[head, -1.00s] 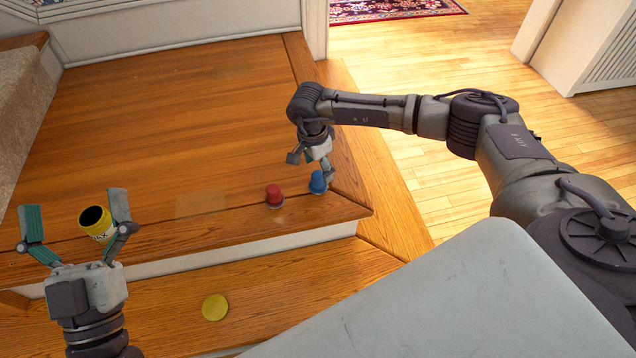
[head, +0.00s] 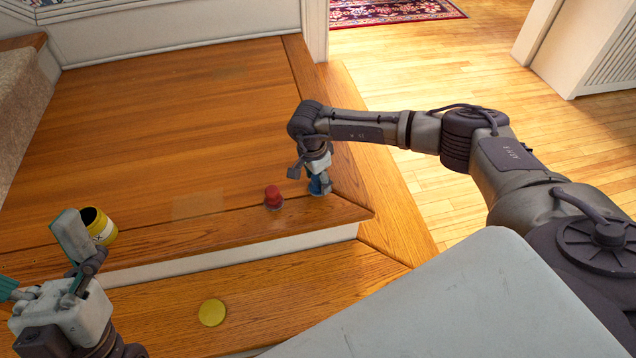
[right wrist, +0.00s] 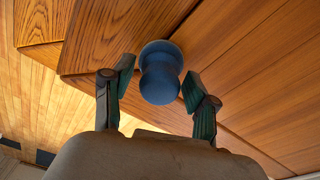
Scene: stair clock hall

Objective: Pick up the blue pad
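The blue pad (head: 316,187), a rounded knob-like piece on a wider base, stands near the front edge of the wooden landing, partly hidden by my right gripper (head: 309,180). In the right wrist view the blue pad (right wrist: 160,72) lies between the two fingertips of my right gripper (right wrist: 158,78). The fingers are open, with a gap visible on the right side; the left fingertip is close to the pad, and I cannot tell whether it touches. My left gripper (head: 40,263) is open and empty at the left.
A red knob-like piece (head: 273,197) stands just left of the blue pad. A yellow pot (head: 98,226) is beside a left gripper finger. A yellow disc (head: 212,313) lies on the lower step. The landing (head: 170,120) behind is clear.

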